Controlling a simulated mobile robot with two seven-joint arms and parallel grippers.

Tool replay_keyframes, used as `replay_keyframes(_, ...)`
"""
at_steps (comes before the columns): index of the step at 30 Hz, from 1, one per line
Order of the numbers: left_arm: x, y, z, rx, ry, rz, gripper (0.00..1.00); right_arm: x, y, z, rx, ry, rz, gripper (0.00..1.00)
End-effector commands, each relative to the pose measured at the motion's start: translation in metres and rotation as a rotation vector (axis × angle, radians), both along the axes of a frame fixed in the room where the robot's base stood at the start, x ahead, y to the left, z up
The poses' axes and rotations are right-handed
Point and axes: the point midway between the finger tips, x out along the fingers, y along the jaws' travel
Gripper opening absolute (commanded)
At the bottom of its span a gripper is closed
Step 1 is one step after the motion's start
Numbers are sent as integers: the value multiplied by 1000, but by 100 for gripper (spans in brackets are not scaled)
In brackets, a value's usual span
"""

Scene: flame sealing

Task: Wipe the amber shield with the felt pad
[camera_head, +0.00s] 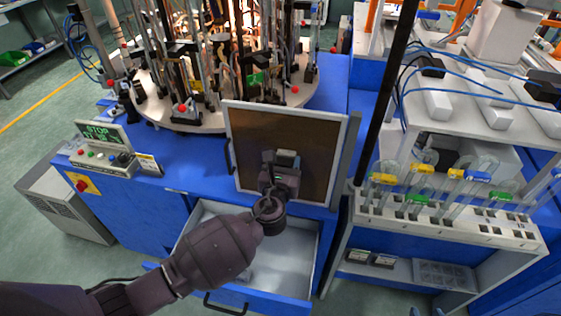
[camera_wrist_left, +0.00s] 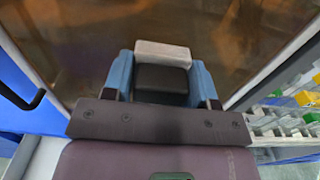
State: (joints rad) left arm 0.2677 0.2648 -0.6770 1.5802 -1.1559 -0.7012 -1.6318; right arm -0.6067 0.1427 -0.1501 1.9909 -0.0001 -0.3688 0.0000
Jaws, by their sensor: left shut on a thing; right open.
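The amber shield (camera_head: 315,140) is a brown see-through panel in a pale frame, upright at the front of the blue machine. It fills the upper part of the left wrist view (camera_wrist_left: 80,30). My left gripper (camera_head: 283,163) is in front of the shield's lower middle. In the left wrist view its blue fingers (camera_wrist_left: 163,82) are shut on the felt pad (camera_wrist_left: 162,52), a pale grey strip with a dark block. The pad faces the panel; I cannot tell whether it touches. My right gripper is not in view.
An open drawer (camera_head: 296,262) is below the shield. A control box with a green "STOP" display (camera_head: 103,132) stands at the left. A rack (camera_head: 445,212) with several capped glass tubes is at the right. The round carousel (camera_head: 190,124) with rods is behind the shield.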

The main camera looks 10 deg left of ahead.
Motion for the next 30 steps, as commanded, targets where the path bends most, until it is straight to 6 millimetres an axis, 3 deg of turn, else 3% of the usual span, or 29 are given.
replay_keyframes(7, -3, 0, 2, -2, -3, -2, 33, 6, 1, 3, 1, -11, 3, 43)
replay_keyframes(30, -59, 2, 1, -1, -1, -1, 33, -2, 0, -1, 0, 5, -2, 43)
